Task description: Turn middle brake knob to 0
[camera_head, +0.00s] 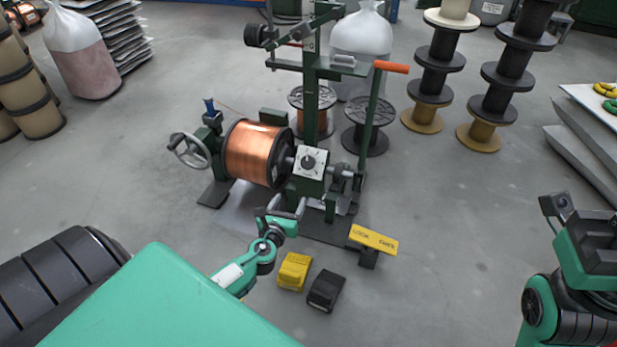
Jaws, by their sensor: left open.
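The brake knob (308,162) is a small black dial on a white square plate (319,153) with markings. The plate sits on the green winding machine, right of the large copper spool (254,153). The dial's setting is too small to read. My left gripper (282,208) is below and slightly left of the knob, near the foot of the machine. It is open, looks empty, and is apart from the knob. My right arm (560,305) is at the right edge. Its gripper's fingers cannot be made out.
A handwheel (190,150) stands left of the spool. An orange handle (391,67) tops a lever at the right. Yellow (294,271) and black (326,290) pedals and a yellow sign (373,240) are in front. Stacked spools (440,62) stand behind; open floor lies right.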

